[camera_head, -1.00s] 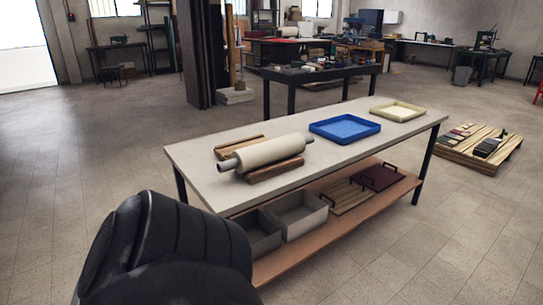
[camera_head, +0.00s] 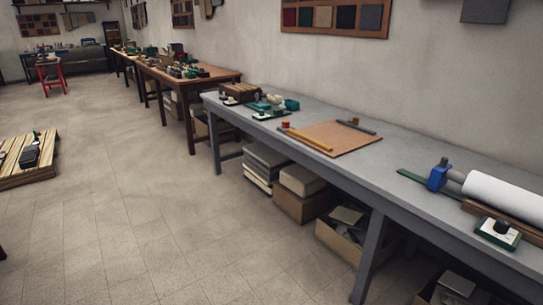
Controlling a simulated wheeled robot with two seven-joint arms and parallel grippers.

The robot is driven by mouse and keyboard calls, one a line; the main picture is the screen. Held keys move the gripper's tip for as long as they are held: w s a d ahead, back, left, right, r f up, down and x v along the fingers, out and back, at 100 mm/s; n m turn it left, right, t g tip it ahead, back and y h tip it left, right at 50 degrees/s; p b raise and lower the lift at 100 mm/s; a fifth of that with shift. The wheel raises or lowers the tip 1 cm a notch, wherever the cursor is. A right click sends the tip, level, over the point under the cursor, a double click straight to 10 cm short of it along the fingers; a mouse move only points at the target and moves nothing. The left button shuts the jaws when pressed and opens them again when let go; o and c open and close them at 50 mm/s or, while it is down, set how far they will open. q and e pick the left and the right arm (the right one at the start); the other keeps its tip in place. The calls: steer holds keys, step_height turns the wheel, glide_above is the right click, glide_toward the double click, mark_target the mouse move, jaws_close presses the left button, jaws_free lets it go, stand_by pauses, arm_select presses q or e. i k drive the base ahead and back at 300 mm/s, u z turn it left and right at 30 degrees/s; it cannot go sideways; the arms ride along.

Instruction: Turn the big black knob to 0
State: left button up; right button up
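A black knob (camera_head: 502,227) sits on a small pale plate with a dark green border (camera_head: 485,232). The plate lies near the front edge of the long grey workbench (camera_head: 398,182) at the right. The knob's markings and pointer are too small to read from here. Neither of my grippers is in view.
A white roll (camera_head: 503,194) with a blue end fitting (camera_head: 438,175) lies behind the knob. A brown board (camera_head: 328,138) with a yellow bar lies further left on the bench. Boxes (camera_head: 300,195) fill the space underneath. Open floor (camera_head: 150,220) lies left; a wooden pallet (camera_head: 28,160) stands at the left edge.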

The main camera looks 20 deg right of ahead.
mark_target(501, 226)
steer(key=z, duration=2.7)
steer(key=k, duration=1.25)
steer(key=u, duration=0.25)
steer(key=i, duration=0.65)
steer(key=u, duration=0.75)
steer(key=i, duration=1)
steer(key=z, duration=0.85)
steer(key=i, duration=0.85)
steer(key=z, duration=0.95)
